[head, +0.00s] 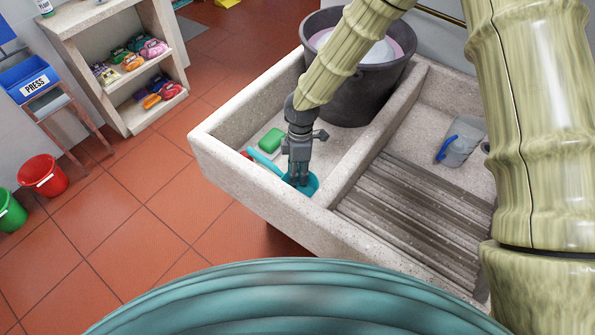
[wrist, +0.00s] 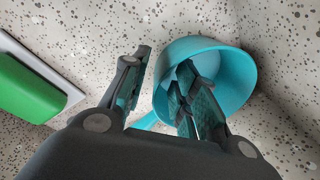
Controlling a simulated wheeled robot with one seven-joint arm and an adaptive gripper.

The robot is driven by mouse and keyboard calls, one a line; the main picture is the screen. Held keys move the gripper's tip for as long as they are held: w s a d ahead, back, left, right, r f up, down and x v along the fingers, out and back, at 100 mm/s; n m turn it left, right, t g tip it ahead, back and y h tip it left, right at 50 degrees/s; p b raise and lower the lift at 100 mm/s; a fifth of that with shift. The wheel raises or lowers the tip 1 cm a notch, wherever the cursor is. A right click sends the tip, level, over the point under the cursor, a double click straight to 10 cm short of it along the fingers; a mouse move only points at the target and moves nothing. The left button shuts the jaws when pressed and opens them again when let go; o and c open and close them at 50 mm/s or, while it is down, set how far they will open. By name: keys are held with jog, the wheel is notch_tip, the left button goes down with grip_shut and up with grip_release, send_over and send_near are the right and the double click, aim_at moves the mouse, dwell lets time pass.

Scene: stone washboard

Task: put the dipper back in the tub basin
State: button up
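The teal dipper (head: 313,187) lies on the speckled floor of the left compartment of the stone washboard (head: 243,186). Its handle (head: 264,163) points to the back left. My gripper (head: 298,181) reaches down at the dipper's cup. In the wrist view, the dipper's cup (wrist: 238,75) has one finger of my gripper (wrist: 160,95) inside it and the other outside on the left. The fingers are apart, with the rim between them and a gap to the left finger. A large dark tub (head: 352,95) with a pinkish-white inside stands at the back of the same compartment.
A green block (head: 271,140) lies left of my gripper; in the wrist view a white dish shows under it. A divider (head: 372,140) separates the ribbed board (head: 415,215). A grey scoop with a blue handle (head: 463,145) lies in the right compartment.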

notch_tip(320, 180, up, 12)
jog(key=w+b, duration=0.1)
jog(key=w, duration=0.1)
jog(key=shift+d, duration=0.25)
jog(key=shift+r, duration=0.15)
dwell(1.5)
